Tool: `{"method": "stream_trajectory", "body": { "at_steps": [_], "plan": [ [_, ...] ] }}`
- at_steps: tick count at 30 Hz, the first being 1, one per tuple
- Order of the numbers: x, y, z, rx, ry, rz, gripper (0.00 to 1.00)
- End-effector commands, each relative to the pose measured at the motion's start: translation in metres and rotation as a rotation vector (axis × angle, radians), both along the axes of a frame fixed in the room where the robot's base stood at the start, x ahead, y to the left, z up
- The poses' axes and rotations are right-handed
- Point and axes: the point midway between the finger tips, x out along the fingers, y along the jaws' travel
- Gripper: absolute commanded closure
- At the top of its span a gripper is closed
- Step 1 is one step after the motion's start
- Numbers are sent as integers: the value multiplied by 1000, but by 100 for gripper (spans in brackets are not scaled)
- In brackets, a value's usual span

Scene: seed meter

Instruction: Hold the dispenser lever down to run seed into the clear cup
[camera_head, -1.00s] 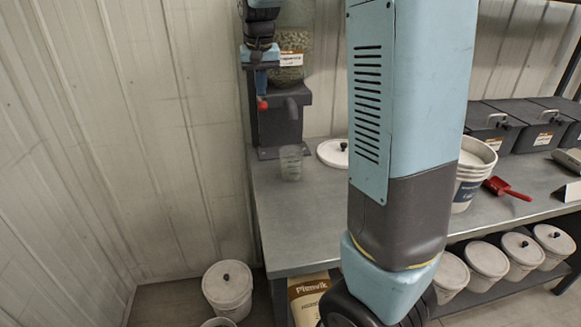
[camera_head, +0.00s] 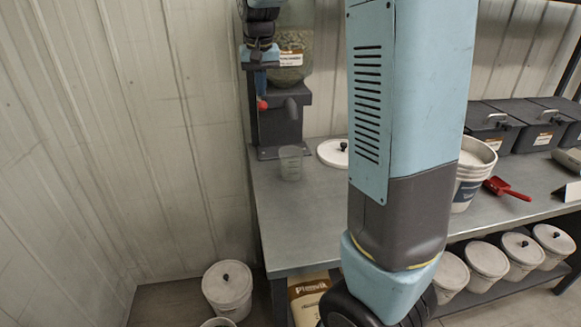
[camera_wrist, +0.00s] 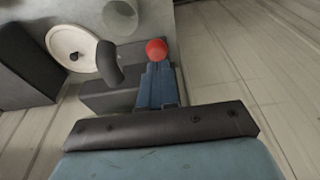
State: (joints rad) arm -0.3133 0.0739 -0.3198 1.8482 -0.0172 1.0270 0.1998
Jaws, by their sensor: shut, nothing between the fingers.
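The seed dispenser (camera_head: 291,97) stands at the back left of the bench, with a clear hopper (camera_head: 296,42) holding seed above a dark spout. Its lever ends in a red knob (camera_head: 262,105), which also shows in the wrist view (camera_wrist: 156,49). My gripper (camera_head: 261,88) is shut and empty. Its blue fingers (camera_wrist: 158,80) point at the knob and overlap the lever in view; I cannot tell whether they touch. The clear cup (camera_head: 291,164) stands upright on the bench below the spout, partly showing in the wrist view (camera_wrist: 119,18). I cannot make out seed in it.
A white lid (camera_head: 333,152) lies right of the cup. White buckets (camera_head: 470,180), a red scoop (camera_head: 508,189) and dark lidded boxes (camera_head: 497,124) are further right. A ribbed wall is close on the left. The front left bench top (camera_head: 300,225) is clear.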

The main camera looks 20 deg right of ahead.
Motion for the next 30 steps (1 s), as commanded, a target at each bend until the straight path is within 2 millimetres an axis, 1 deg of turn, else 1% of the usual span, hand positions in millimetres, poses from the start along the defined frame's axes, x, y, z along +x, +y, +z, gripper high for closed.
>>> {"method": "stream_trajectory", "body": {
  "at_steps": [8,30],
  "plan": [
    [0,0,-2,0,1,0,100],
    [0,0,-32,-1,2,0,100]
  ]
}}
